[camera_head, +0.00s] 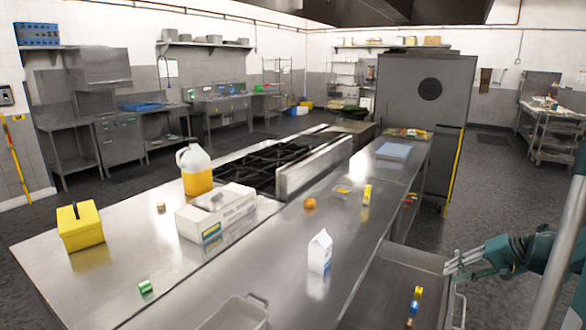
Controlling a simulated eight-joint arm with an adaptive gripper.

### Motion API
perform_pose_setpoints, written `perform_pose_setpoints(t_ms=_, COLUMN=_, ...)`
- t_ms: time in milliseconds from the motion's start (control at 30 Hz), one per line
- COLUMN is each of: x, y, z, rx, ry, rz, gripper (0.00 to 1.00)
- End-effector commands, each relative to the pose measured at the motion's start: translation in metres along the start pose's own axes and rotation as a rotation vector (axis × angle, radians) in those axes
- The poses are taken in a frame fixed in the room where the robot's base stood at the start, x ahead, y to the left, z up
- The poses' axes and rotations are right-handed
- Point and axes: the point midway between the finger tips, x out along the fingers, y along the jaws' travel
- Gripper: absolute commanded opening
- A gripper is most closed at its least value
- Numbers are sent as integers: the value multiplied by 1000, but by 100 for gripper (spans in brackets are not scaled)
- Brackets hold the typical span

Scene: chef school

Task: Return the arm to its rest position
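My gripper (455,263) is at the right of the picture, at the end of my teal arm. Its grey fingers point left, over the right end of a lower steel surface beside the main counter. The fingers are small in this view, and I cannot tell whether they are open or shut. I see no object between them. A pale upright pole, too close to place surely, crosses in front of my arm.
The steel counter (345,215) holds a milk carton (320,252), an orange (309,203), a white box (215,212), a yellow jug (196,172) and a yellow box (80,226). Small items (415,300) lie on the lower surface. Open floor (490,200) lies at the right.

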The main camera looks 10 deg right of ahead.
Motion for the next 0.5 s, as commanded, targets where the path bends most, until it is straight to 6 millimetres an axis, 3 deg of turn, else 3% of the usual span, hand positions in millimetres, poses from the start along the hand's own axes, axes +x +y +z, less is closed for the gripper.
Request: perform_pose_setpoints(t_ms=500, x=27, y=-109, z=72, rx=-100, ry=-16, rz=126, gripper=23)
